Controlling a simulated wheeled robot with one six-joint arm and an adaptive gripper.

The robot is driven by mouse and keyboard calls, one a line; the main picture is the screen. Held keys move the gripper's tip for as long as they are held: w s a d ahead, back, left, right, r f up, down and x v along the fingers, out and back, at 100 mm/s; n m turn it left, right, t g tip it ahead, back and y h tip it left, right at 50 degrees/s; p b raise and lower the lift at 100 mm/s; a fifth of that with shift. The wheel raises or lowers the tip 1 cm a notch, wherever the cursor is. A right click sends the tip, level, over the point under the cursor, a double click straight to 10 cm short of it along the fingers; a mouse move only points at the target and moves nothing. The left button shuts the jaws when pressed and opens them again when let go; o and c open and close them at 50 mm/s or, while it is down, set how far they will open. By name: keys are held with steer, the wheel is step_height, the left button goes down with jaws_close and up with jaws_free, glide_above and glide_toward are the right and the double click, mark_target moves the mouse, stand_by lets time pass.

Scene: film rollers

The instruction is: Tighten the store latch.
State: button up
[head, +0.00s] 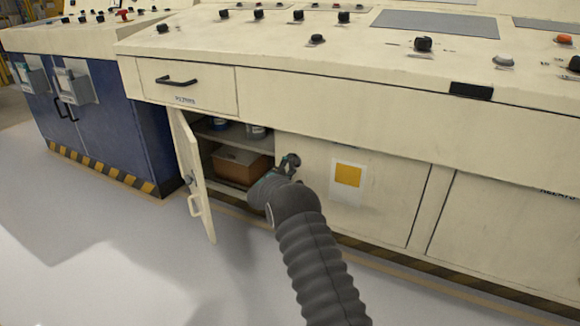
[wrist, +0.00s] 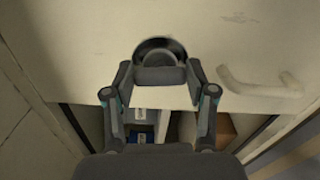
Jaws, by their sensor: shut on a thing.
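The store latch (wrist: 160,45) is a dark round knob on a cream door panel (head: 385,190), just right of the open compartment. My gripper (head: 285,169) reaches it from the front; in the wrist view, my gripper (wrist: 160,82) has its two fingers shut on the grey grip of the knob. The head view shows only a small dark part of the latch (head: 293,159) past my gripper. A pale handle (wrist: 260,85) is on the same panel in the wrist view; my arm hides it in the head view. The latch's exact turn is hard to tell.
Left of the latch, a cream door (head: 196,180) with its own handle stands open. Inside are a shelf, cans and a brown box (head: 240,166). A drawer (head: 187,88) is above. The grey floor (head: 90,240) at the left is clear.

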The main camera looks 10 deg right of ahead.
steer(key=shift+m, duration=0.4)
steer(key=o, duration=1.2)
steer(key=shift+c, duration=0.2)
steer(key=v, duration=1.2)
